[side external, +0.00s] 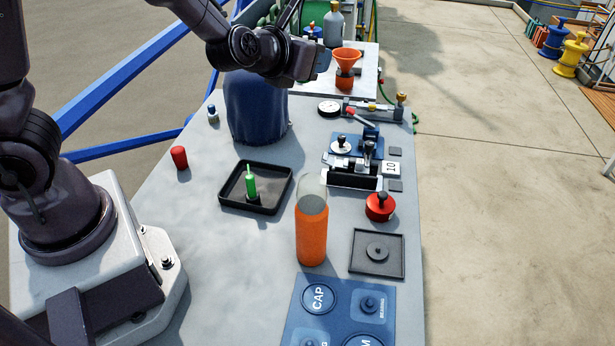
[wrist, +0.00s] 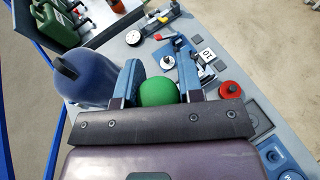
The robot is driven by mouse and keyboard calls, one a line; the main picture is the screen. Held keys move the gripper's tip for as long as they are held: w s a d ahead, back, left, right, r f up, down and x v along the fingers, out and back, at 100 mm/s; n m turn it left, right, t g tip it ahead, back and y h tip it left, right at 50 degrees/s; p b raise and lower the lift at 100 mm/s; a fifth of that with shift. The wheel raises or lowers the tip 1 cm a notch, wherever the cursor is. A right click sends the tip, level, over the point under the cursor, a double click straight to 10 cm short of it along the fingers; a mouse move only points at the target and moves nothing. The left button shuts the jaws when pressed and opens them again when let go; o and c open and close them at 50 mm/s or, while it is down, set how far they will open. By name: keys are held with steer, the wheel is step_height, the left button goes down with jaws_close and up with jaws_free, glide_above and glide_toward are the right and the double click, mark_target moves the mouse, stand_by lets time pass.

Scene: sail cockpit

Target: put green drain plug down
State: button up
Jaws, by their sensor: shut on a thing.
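The green drain plug (wrist: 158,93) shows in the wrist view as a rounded green top between my two blue fingers. My gripper (wrist: 160,76) is shut on it. In the side view my gripper (side external: 320,64) is at the top, above the workbench beside the blue rounded container; I cannot make out the plug there. The plug's lower part is hidden in the wrist view by my gripper body.
A black tray (side external: 228,202) holds a green upright item (side external: 250,183). An orange-filled clear cylinder (side external: 311,235), red knob (side external: 380,206), square dark tray (side external: 361,265) and labelled blue panel (side external: 300,293) stand nearby. A blue container (side external: 252,110) is tall.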

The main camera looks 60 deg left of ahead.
steer(key=r, duration=0.1)
steer(key=d+r, duration=0.1)
steer(key=r, duration=0.1)
steer(key=s+a+f+n+g+y, duration=0.4)
steer(key=a+f+n+g+y, duration=0.5)
steer(key=n, duration=0.2)
steer(key=s+d+f+n+g+h, duration=0.4)
steer(key=s+f+n+g+h, duration=0.7)
steer(key=n+g, duration=0.75)
steer(key=w+d+n+t+h, duration=1.25)
steer(key=n+t+h, duration=0.45)
steer(key=n, duration=0.7)
steer(key=shift+m+t+y, duration=0.25)
steer(key=shift+t+y, duration=0.2)
steer(key=shift+y, duration=0.25)
steer(key=f, duration=1)
steer(key=shift+d, duration=0.35)
